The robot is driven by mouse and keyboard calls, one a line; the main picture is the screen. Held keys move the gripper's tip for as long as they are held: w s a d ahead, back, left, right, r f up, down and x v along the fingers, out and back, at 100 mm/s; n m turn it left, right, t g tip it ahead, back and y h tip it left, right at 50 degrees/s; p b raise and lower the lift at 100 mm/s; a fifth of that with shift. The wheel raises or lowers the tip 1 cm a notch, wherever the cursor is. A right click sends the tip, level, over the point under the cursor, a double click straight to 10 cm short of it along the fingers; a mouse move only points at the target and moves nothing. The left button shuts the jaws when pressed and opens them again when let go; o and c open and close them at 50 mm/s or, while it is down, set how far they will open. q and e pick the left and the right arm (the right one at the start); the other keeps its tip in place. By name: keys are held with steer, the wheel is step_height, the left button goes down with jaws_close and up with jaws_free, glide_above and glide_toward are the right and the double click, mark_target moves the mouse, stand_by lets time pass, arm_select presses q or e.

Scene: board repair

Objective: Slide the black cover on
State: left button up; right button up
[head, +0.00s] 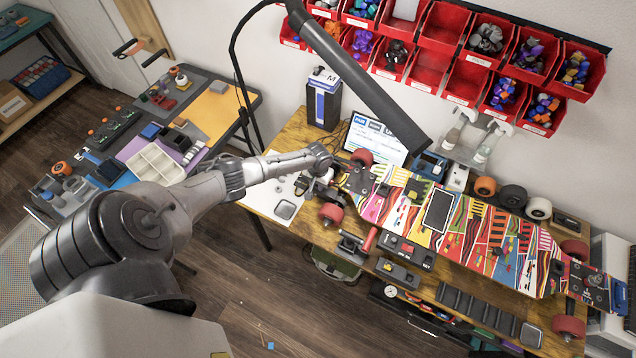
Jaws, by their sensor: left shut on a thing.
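A multicoloured board (520,262) lies across the workbench. A dark, light-edged rectangular panel (438,210) sits on its upper face, left of the middle. It may be the black cover, but I cannot tell whether it is a cover or an opening. My left gripper (318,184) is at the board's left end, beside the red wheels (331,213). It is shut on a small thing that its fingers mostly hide. I cannot tell whether that thing is the black cover. My right gripper does not show.
Red parts bins (437,29) hang on the wall behind. A lamp arm (352,75) crosses above the board. A laptop (374,138) and a blue-white box (323,101) stand behind it. Loose dark modules (398,272) lie along the front edge.

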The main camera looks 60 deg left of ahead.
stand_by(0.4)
arm_select(q)
steer(key=o, duration=0.9)
steer(key=shift+f, duration=0.1)
steer(key=shift+c, duration=1.1)
step_height(320, 180, up, 3)
steer(key=p, duration=0.2)
steer(key=shift+f+p, duration=0.1)
steer(key=shift+p, duration=0.3)
steer(key=shift+r+p, duration=2.3)
steer(key=shift+r, duration=0.1)
